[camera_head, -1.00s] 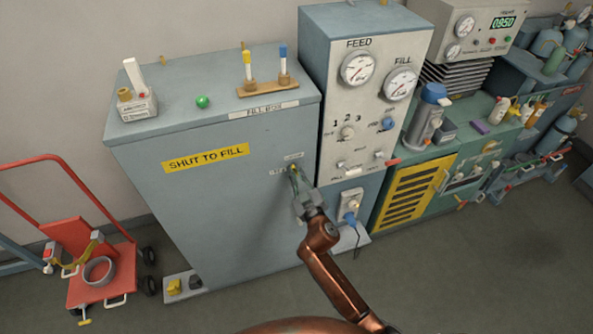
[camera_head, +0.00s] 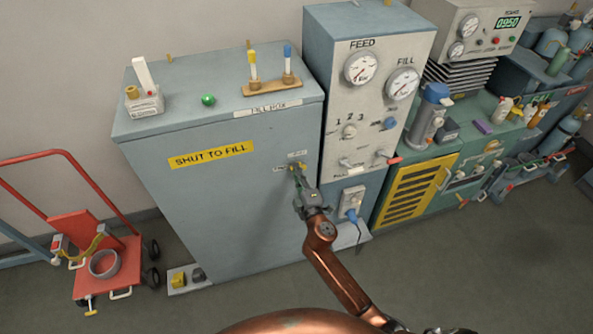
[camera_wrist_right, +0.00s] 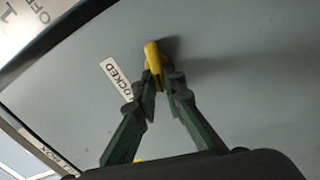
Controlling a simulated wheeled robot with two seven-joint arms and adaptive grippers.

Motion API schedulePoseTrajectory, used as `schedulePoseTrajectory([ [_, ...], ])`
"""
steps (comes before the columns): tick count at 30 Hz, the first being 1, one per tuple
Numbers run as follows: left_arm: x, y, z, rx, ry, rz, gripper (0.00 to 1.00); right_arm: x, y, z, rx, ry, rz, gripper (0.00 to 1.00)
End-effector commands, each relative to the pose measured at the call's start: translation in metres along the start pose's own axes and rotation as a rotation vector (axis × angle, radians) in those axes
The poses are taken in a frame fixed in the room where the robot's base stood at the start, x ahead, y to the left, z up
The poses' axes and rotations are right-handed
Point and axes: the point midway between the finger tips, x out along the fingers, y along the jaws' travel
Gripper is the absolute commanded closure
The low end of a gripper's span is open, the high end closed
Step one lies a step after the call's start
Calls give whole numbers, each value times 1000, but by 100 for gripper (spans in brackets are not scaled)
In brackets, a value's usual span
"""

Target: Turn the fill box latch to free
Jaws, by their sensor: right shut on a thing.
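The fill box (camera_head: 225,215) is a large blue-grey cabinet with a yellow "SHUT TO FILL" label on its front. Its small yellow latch (camera_head: 295,168) sits near the front's upper right edge, partly hidden by my gripper. My right gripper (camera_head: 298,176) is at the latch, its fingers shut on it. In the right wrist view, the yellow latch (camera_wrist_right: 154,62) stands out between the tips of the dark green fingers (camera_wrist_right: 162,88). A "LOCKED" label (camera_wrist_right: 117,78) is beside it. My left gripper is not in view.
A feed and fill gauge panel (camera_head: 371,95) stands right beside the box. A socket with a blue plug (camera_head: 351,204) is below it. A red trolley (camera_head: 105,265) stands at the left. The floor at right is clear.

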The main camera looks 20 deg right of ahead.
Motion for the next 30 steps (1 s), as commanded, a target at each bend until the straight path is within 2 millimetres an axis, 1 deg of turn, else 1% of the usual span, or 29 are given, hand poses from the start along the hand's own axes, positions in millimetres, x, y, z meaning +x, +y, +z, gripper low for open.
schedulePoseTrajectory([
  [6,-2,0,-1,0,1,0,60,0,-2,0,-136,2,0,100],
  [12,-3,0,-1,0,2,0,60,0,-4,0,-209,2,-1,100],
  [18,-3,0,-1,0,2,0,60,0,-4,0,-241,2,-1,100],
  [30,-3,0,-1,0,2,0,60,0,-5,0,-247,2,-1,100],
])
